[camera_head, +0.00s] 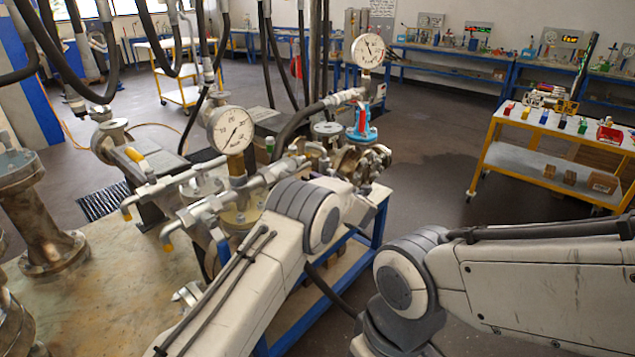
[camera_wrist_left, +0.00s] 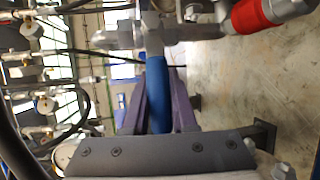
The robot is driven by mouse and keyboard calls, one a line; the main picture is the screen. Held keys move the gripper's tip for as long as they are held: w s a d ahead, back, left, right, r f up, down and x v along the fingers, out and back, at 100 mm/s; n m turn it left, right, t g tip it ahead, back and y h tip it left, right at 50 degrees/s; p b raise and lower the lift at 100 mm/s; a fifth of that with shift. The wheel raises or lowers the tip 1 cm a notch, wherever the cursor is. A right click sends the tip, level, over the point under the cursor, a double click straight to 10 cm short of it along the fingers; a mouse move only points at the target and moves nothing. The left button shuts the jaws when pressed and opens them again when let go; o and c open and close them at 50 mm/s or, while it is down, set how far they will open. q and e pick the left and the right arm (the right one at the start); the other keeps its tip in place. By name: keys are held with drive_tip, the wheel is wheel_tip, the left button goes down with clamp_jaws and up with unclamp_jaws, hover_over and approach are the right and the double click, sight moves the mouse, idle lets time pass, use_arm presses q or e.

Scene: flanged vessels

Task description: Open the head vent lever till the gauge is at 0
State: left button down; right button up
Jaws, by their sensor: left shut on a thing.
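My left gripper (camera_wrist_left: 158,100) is shut on a blue lever handle (camera_wrist_left: 156,75), which lies between its two dark fingers in the left wrist view. In the head view my left arm reaches over the vessel piping, and its fingers are hidden behind its own links. A round white gauge (camera_head: 231,130) stands on the near piping, its needle off to one side; the reading is too small to be sure of. A second white gauge (camera_head: 368,51) stands farther back, above a red and blue fitting (camera_head: 362,122). My right arm crosses the lower right; its gripper is out of view.
Grey pipes with yellow-tipped ends (camera_head: 165,190) crowd the left of the vessel. Black hoses hang at upper left. A yellow cart (camera_head: 560,125) stands at right, with open floor before it.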

idle(0.9)
use_arm(q)
drive_tip(key=shift+w+d+r+m+g+y+p, duration=0.15)
drive_tip(key=shift+r+m+g+p, duration=0.45)
drive_tip(key=shift+m+p, duration=0.35)
drive_tip(key=shift+w+d+r+m+g+y+p, duration=0.1)
drive_tip(key=shift+r+m+g+p, duration=0.65)
drive_tip(key=shift+p, duration=0.35)
drive_tip(key=shift+w+d+r+m+g+y+p, duration=0.15)
drive_tip(key=shift+r+m+g+p, duration=0.35)
drive_tip(key=shift+m+p, duration=0.5)
drive_tip(key=shift+s+a, duration=0.1)
drive_tip(key=c, duration=0.7)
unclamp_jaws()
